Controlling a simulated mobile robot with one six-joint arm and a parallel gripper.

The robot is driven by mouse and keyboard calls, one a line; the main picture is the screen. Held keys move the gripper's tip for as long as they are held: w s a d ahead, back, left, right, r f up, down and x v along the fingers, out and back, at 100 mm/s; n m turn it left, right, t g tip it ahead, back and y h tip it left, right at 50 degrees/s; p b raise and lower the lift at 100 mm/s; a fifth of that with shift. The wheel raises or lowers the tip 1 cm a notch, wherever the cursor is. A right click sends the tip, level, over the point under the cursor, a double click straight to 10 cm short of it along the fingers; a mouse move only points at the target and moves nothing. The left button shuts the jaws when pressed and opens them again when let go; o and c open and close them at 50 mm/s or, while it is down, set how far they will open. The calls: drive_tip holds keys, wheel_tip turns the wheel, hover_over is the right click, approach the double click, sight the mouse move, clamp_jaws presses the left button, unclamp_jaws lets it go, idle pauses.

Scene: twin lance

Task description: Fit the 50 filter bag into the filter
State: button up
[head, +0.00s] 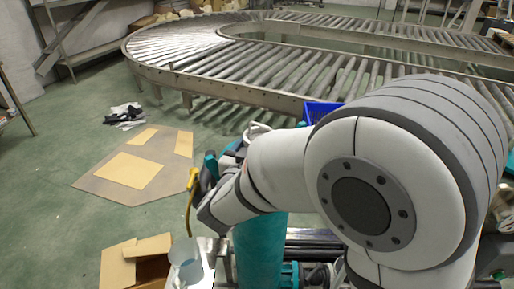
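A teal upright cylinder (258,252), which looks like the filter housing, stands at the bottom centre, its upper part covered by my arm. A pale, translucent cup-shaped thing (187,262), possibly the filter bag, is left of it at the bottom edge. No number can be read on it. My arm reaches left across the teal cylinder, and its grey end (216,214) points down and left, above and right of the pale thing. My gripper's fingers cannot be made out, nor whether they touch anything.
An open cardboard box (118,266) stands at the bottom left. Flattened cardboard (140,165) and a black-and-white heap (125,114) lie on the green floor. A yellow curved handle or hose (190,205) is left of my arm. A roller conveyor (240,82) loops behind, with a blue crate (318,112) before it.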

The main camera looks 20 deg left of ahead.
drive_tip(key=shift+f+b, duration=0.95)
drive_tip(key=shift+f, duration=0.4)
drive_tip(key=o, duration=1.4)
